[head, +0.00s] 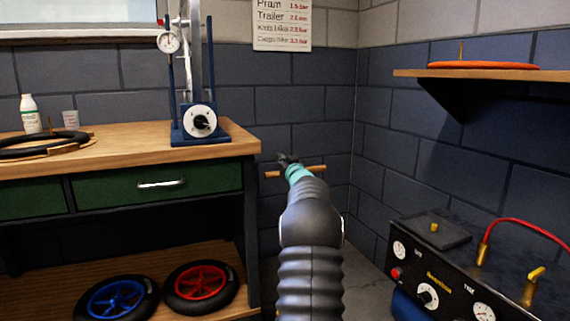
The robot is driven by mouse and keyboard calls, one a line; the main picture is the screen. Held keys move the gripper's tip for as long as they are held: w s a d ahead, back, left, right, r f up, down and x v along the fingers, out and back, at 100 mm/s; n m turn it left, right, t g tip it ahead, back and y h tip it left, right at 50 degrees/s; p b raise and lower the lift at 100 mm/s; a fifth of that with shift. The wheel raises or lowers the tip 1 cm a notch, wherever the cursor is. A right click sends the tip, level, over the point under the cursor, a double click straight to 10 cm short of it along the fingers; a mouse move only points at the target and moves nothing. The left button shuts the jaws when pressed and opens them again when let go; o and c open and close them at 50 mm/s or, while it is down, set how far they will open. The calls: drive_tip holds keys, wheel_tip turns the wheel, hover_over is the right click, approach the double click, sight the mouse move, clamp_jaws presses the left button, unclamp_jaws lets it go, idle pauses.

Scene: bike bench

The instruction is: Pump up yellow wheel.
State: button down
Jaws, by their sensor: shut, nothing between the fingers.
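No yellow wheel shows in the head view. A blue wheel (116,299) and a red wheel (200,285), both with black tyres, lie on the low shelf under the bench. A black compressor-like unit (440,268) with dials, brass fittings and a red hose (530,228) stands at lower right. A wooden bar (312,169), perhaps a handle, shows behind my gripper; its lower part is hidden by my arm. My gripper (284,158) is shut and empty, right of the bench; I cannot tell whether it touches the bar.
The bench (225,137) carries a blue stand (200,138) with dials, a black tyre (40,144), a white bottle (31,115) and a cup (71,120). A pressure chart (283,25) hangs behind. A wall shelf (500,75) at right holds an orange disc (483,65).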

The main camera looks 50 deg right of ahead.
drive_tip(key=shift+w+d+r, duration=0.1)
drive_tip(key=shift+w+d, duration=0.1)
drive_tip(key=shift+w, duration=0.3)
drive_tip(key=shift+s+a+f+b, duration=0.1)
drive_tip(key=shift+s+f+b, duration=0.1)
drive_tip(key=shift+f, duration=0.45)
drive_tip(key=shift+s+a+f+b, duration=0.15)
drive_tip(key=shift+f+b, duration=0.1)
drive_tip(key=shift+f, duration=0.45)
drive_tip(key=shift+s+d+f+b, duration=0.1)
drive_tip(key=shift+s+f+b, duration=0.1)
drive_tip(key=shift+f, duration=0.45)
